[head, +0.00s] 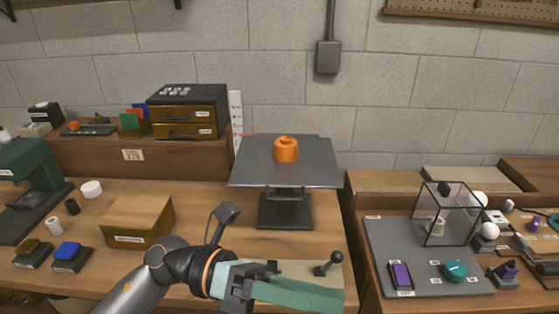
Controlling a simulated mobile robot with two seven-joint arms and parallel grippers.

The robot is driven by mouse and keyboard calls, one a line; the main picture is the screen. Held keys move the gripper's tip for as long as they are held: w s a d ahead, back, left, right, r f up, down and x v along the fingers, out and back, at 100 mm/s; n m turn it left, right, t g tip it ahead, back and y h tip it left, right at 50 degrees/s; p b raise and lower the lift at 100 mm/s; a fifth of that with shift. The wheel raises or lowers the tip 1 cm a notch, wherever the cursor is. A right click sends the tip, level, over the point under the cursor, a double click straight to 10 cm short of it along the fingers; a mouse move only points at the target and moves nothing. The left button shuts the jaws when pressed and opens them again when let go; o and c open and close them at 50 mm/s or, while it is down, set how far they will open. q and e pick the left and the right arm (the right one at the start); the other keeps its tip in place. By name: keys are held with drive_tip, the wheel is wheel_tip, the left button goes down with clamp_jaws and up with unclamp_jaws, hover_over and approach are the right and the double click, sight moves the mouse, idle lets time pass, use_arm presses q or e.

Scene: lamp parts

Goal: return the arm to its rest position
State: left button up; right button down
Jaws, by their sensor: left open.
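My left arm (138,288) reaches in from the bottom left, low over the front of the wooden bench. Its left gripper (305,286), with pale green fingers, points right near the bench's front edge. The gripper is open and I see nothing held in it. An orange, rounded lamp-like part (286,149) stands upright on a raised grey platform (255,174), behind and well apart from the gripper. My right gripper does not show.
A cardboard box (138,220) stands left of the platform. A clear black-edged case (446,213) stands on a grey mat (385,245) at right, beyond a gap between benches. A black-topped drawer unit (188,112) is at the back. A small black-knobbed lever (329,264) is just behind the fingers.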

use_arm(q)
drive_tip(key=w+a+n+t+h+p, duration=0.1)
drive_tip(key=w+a+n+t+h, duration=0.1)
drive_tip(key=w+n+t, duration=0.45)
drive_tip(key=w+a+n+t+h+p, duration=0.1)
drive_tip(key=w+a+n+t+h, duration=0.2)
drive_tip(key=n+t, duration=0.7)
drive_tip(key=w+a+f+n+t+y, duration=0.2)
drive_tip(key=a+f+n+t+y, duration=0.2)
drive_tip(key=f+n+y, duration=0.45)
drive_tip(key=w+a+f+n+t+y, duration=0.25)
drive_tip(key=a+f+n+y, duration=0.25)
drive_tip(key=n, duration=0.6)
drive_tip(key=s+a+f+n+g+y, duration=0.2)
drive_tip(key=s+f+n, duration=0.1)
drive_tip(key=s+f, duration=0.2)
drive_tip(key=s+a+f+n+g+y+p, duration=0.1)
drive_tip(key=s+f, duration=0.4)
drive_tip(key=f, duration=0.5)
drive_tip(key=s+a+f+n+g+y+p, duration=0.1)
drive_tip(key=s+a+f+n+g+y, duration=0.3)
drive_tip(key=f, duration=0.4)
drive_tip(key=shift+s+a+n+g, duration=0.2)
drive_tip(key=shift+s+n+g, duration=0.4)
drive_tip(key=shift+s+n, duration=0.45)
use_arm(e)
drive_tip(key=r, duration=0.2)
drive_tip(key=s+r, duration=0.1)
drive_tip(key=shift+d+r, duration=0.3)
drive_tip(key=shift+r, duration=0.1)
